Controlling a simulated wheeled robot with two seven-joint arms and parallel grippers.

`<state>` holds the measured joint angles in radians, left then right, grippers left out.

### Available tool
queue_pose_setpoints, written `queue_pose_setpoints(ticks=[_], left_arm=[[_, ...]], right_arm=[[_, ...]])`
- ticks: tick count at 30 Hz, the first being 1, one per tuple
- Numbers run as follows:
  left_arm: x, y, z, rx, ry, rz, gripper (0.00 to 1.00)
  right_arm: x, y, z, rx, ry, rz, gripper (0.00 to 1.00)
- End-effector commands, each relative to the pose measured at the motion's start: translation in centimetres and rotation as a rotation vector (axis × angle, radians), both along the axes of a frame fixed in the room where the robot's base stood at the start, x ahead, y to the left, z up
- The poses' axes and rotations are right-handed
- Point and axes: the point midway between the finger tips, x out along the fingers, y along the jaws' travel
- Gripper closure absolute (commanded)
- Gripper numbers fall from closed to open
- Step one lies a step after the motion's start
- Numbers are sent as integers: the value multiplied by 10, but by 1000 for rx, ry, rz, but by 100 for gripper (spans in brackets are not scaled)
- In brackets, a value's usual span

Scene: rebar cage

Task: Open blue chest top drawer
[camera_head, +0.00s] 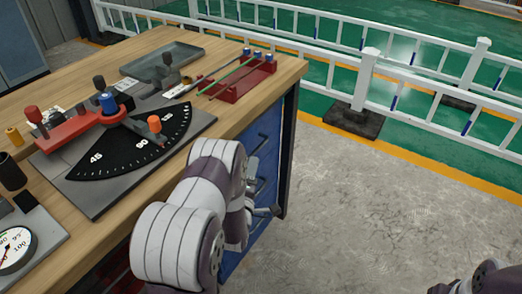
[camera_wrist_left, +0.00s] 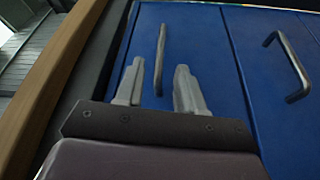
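The blue chest (camera_head: 268,125) stands under the wooden tabletop, its drawer fronts facing right. In the left wrist view, the top drawer front (camera_wrist_left: 205,45) is the blue panel nearest the wooden edge and looks flush. Its bar handle (camera_wrist_left: 161,45) lies just beyond and between the fingertips; I cannot tell whether they touch it. My left gripper (camera_wrist_left: 158,78) is open, with two grey fingers apart and nothing held. In the head view, my left arm partly hides the drawer fronts and the gripper. Only part of my right arm shows at the lower right; its gripper is out of view.
A second drawer handle (camera_wrist_left: 288,62) is on the neighbouring panel. The wooden tabletop (camera_head: 270,75) carries a bending tool with an angle plate (camera_head: 130,150), a red rod rack (camera_head: 245,80), a grey tray (camera_head: 162,58) and a gauge (camera_head: 14,248). Bare floor (camera_head: 370,210) lies right; a white fence (camera_head: 420,62) stands behind.

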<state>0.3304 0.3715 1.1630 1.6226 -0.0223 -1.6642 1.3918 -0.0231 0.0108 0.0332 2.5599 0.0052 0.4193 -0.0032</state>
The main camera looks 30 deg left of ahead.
Motion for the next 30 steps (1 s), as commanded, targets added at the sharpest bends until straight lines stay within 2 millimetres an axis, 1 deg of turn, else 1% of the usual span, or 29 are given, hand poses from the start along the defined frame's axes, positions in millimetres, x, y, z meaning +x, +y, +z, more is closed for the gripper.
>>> queue_pose_setpoints(ticks=[1,3,6,9,12,14,21,23,24,25,30], left_arm=[[13,4,-2,1,-4,0,62],[30,10,-1,2,-3,1,62],[52,16,1,3,-1,0,62],[67,21,3,2,1,0,62],[76,24,4,2,2,0,62],[79,25,5,1,2,1,62],[80,25,5,2,4,0,62],[80,25,5,2,4,0,82],[80,25,5,2,4,0,95],[80,25,5,2,4,0,100],[80,25,5,2,4,0,100]], right_arm=[[0,0,-6,0,0,0,57],[0,0,-10,0,0,0,57],[0,0,-14,0,0,0,57],[0,0,-17,0,0,0,57],[0,0,-19,0,0,0,57],[0,0,-19,0,0,0,57],[0,0,-18,0,0,0,57],[0,0,-18,0,0,0,57],[0,0,-18,0,0,0,57],[0,0,-18,0,0,0,57],[0,0,-18,0,0,0,57]])
